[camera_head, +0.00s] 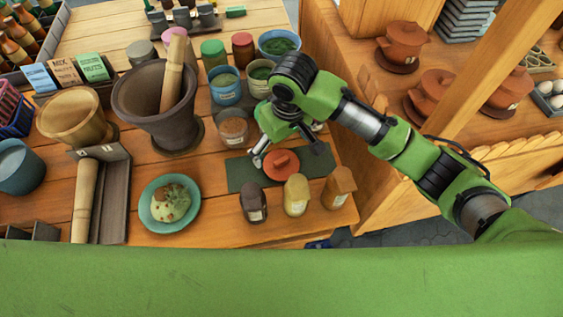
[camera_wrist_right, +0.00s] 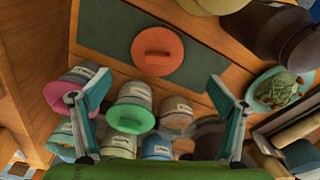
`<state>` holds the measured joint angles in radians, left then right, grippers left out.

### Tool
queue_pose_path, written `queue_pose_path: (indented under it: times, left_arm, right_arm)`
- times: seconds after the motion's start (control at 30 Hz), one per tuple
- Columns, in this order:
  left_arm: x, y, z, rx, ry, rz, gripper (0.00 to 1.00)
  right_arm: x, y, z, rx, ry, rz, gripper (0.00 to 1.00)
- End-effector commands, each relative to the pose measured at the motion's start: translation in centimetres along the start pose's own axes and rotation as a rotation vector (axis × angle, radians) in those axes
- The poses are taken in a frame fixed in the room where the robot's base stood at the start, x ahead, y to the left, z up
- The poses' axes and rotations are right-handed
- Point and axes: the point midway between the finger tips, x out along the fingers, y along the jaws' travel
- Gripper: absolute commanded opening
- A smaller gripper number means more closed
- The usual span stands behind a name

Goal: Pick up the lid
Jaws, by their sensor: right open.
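The lid (camera_head: 281,163), a round orange-red disc with a raised bar handle, lies flat on a dark green mat (camera_head: 243,174) at the right front of the wooden table. In the right wrist view the lid (camera_wrist_right: 157,52) shows whole, on the bare mat (camera_wrist_right: 107,32). My right gripper (camera_head: 290,152) is open and empty, with its fingers spread to either side of the lid in the head view. In the wrist view the fingertips (camera_wrist_right: 160,95) are apart from the lid, which appears beyond them. My left gripper is not in view.
Three small bottles (camera_head: 296,196) stand just in front of the mat. Several jars (camera_head: 232,131) stand behind and left of it. A large dark mortar (camera_head: 153,108) and a plate with food (camera_head: 148,214) are further left. Clay pots (camera_head: 403,42) sit on the right shelf.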

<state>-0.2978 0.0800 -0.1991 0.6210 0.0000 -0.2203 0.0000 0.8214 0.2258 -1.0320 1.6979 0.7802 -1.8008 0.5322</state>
Motion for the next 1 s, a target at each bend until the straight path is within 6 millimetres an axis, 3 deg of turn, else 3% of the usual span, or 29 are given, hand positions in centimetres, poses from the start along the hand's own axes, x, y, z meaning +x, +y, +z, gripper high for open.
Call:
queue_pose_path:
  times: [0.1,0.37,0.63,0.97,1.0]
  left_arm:
    - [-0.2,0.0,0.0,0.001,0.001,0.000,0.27]
    - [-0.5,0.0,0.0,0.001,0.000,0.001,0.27]
    - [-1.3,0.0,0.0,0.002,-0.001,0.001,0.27]
    - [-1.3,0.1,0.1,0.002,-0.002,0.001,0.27]
    - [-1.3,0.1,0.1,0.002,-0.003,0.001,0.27]
  right_arm:
    - [2.1,0.0,0.1,0.001,-0.003,0.000,0.90]
    - [4.1,0.1,0.0,0.000,-0.001,0.000,0.90]
    - [7.9,0.5,0.1,0.001,-0.001,0.001,0.90]
    - [8.8,0.5,0.1,-0.001,0.001,0.001,0.90]
    - [8.8,0.5,0.1,-0.001,0.001,0.001,0.82]
